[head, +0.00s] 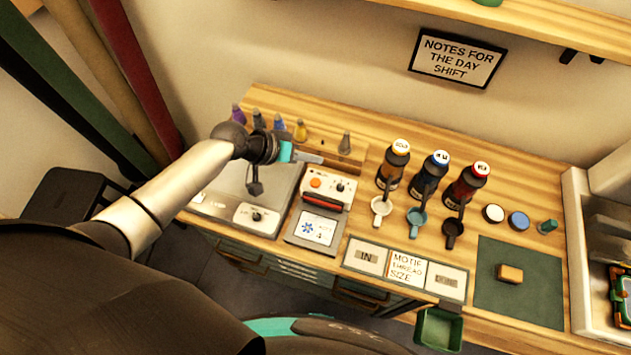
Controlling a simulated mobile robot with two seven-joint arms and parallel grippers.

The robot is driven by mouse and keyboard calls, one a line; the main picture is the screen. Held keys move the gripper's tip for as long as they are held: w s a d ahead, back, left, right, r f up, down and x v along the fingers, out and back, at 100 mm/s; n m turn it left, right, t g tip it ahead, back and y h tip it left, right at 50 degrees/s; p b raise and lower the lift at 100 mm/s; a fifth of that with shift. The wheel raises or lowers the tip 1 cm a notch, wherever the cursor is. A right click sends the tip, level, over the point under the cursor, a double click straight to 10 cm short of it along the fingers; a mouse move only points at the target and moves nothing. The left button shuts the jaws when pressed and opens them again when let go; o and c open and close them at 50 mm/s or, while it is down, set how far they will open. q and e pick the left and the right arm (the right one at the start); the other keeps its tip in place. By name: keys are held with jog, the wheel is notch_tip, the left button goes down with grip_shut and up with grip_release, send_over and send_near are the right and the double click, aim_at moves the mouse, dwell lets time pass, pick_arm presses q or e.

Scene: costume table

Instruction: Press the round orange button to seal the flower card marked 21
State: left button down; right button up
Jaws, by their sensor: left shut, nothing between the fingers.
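The round orange button (316,183) is on the top left of a small white and grey sealing machine (339,186) with a red bar across its front. A white card with a blue flower (317,229) lies on the machine's grey front bed; its small print is too small to read. My left gripper (318,159) is shut and empty. In the picture it shows just behind and above the orange button, apart from it, pointing right. How high it is above the machine is hard to tell. My right gripper is not in view.
A grey plate unit with a knob (253,216) stands left of the machine, partly behind my arm. Several coloured cones (300,131) stand behind. Three bottles (394,164) with cups before them, a label strip (406,266) and a green mat (518,300) with a tan block are right.

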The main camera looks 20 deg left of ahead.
aim_at(312, 184)
pick_arm(q)
jog(key=shift+f+b, duration=3.35)
jog(key=shift+f, duration=0.55)
jog(key=shift+f, duration=0.1)
jog(key=shift+f+b, duration=0.3)
jog(key=shift+b, duration=0.05)
jog(key=shift+f+b, duration=0.4)
jog(key=shift+f, duration=0.05)
jog(key=shift+r+p, duration=0.8)
jog(key=shift+r, duration=0.05)
notch_tip(312, 184, up, 5)
jog(key=p, duration=0.4)
jog(key=shift+r+p, duration=0.1)
jog(key=shift+p, duration=0.3)
